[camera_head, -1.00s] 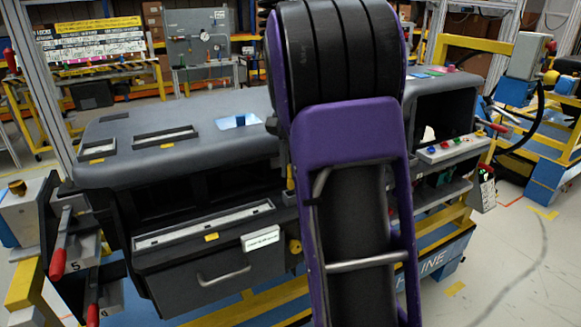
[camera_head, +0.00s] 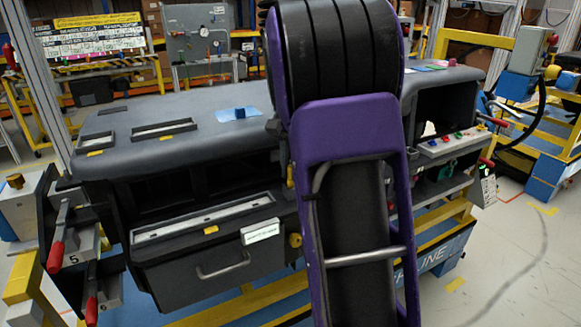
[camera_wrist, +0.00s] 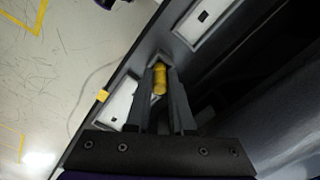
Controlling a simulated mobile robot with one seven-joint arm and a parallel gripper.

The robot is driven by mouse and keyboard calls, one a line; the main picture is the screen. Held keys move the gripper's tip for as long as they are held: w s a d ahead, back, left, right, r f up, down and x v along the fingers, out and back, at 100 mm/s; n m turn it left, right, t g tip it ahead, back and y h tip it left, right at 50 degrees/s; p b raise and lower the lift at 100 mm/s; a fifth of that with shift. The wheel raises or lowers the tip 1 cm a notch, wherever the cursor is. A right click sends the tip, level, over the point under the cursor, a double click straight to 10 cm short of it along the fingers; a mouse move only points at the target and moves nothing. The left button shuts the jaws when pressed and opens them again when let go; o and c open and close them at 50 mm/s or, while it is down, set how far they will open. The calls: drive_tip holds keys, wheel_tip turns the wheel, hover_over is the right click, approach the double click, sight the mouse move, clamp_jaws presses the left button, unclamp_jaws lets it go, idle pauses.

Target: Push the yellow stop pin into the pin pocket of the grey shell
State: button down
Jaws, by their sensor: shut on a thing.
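The yellow stop pin (camera_wrist: 159,78) is a short ribbed cylinder seen in the wrist view. My gripper (camera_wrist: 162,72) is shut on it, with a dark finger on each side. A small grey recess or block lies just beyond the pin's far end; I cannot tell whether the pin touches or enters it. The grey shell (camera_head: 100,160) is the large dashboard body in the head view; its dark front face and pale inset strips also show in the wrist view (camera_wrist: 205,25). My own arm hides the gripper and pin in the head view.
A drawer (camera_head: 215,275) with a bar handle is in the dashboard front. A yellow knob (camera_head: 295,240) is beside my arm. Red-handled levers (camera_head: 56,257) stand at the left. A blue pad (camera_head: 225,115) lies on top. Open floor is at the right.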

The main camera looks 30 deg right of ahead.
drive_tip(key=shift+f+b, duration=0.4)
drive_tip(key=shift+f, duration=0.5)
drive_tip(key=c, duration=0.7)
unclamp_jaws()
wheel_tip(320, 180, up, 17)
drive_tip(key=p, duration=0.3)
drive_tip(key=shift+r+p, duration=0.2)
drive_tip(key=shift+p, duration=0.15)
